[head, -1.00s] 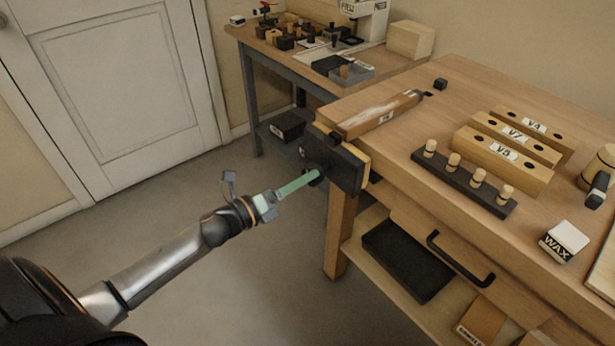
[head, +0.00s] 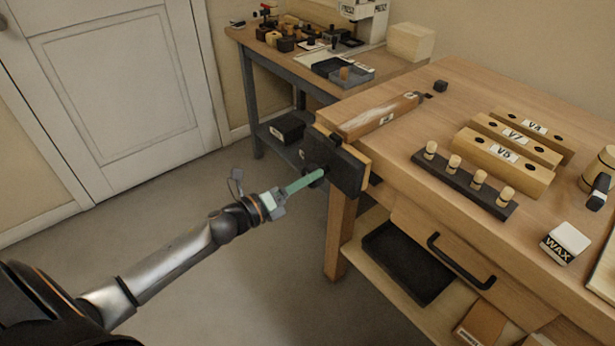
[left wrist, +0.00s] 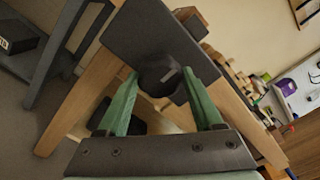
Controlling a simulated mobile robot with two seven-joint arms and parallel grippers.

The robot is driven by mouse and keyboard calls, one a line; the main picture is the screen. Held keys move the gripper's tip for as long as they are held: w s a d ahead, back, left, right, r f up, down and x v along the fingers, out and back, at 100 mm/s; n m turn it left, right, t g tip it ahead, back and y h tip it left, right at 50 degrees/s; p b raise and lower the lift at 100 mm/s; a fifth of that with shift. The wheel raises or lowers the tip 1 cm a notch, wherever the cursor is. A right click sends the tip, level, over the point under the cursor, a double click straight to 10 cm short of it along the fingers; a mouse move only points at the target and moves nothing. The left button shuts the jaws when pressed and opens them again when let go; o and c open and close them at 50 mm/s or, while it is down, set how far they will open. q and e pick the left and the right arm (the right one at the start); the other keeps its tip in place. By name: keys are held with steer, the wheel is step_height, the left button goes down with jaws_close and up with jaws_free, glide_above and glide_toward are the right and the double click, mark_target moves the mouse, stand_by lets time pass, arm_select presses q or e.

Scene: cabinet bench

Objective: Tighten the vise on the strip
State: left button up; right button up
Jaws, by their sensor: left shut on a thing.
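The vise (head: 347,174) has a dark front jaw at the left end of the workbench, and its jaw fills the upper part of the left wrist view (left wrist: 150,35). A wooden strip (head: 378,117) with a pale streak and a small label lies along the bench top behind the jaw. I cannot tell how tightly it is held. My left gripper (head: 313,177) has green fingers, one on each side of the vise's dark round knob (left wrist: 163,77), and is shut on it. The knob is mostly hidden by the fingers in the head view. My right gripper is not in view.
On the bench are several labelled wooden blocks (head: 504,159), a dark peg rack (head: 463,185) and a wax box (head: 565,243). A drawer handle (head: 460,260) sticks out in front. A side table (head: 290,70) stands behind. The floor around my left arm is clear.

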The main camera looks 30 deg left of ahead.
arm_select(q)
steer(key=c, duration=0.4)
steer(key=m+b, duration=0.1)
steer(key=m, duration=0.3)
steer(key=shift+b, duration=0.4)
steer(key=m+b, duration=0.2)
steer(key=m, duration=0.2)
steer(key=shift+w, duration=0.1)
steer(key=shift+f, duration=0.1)
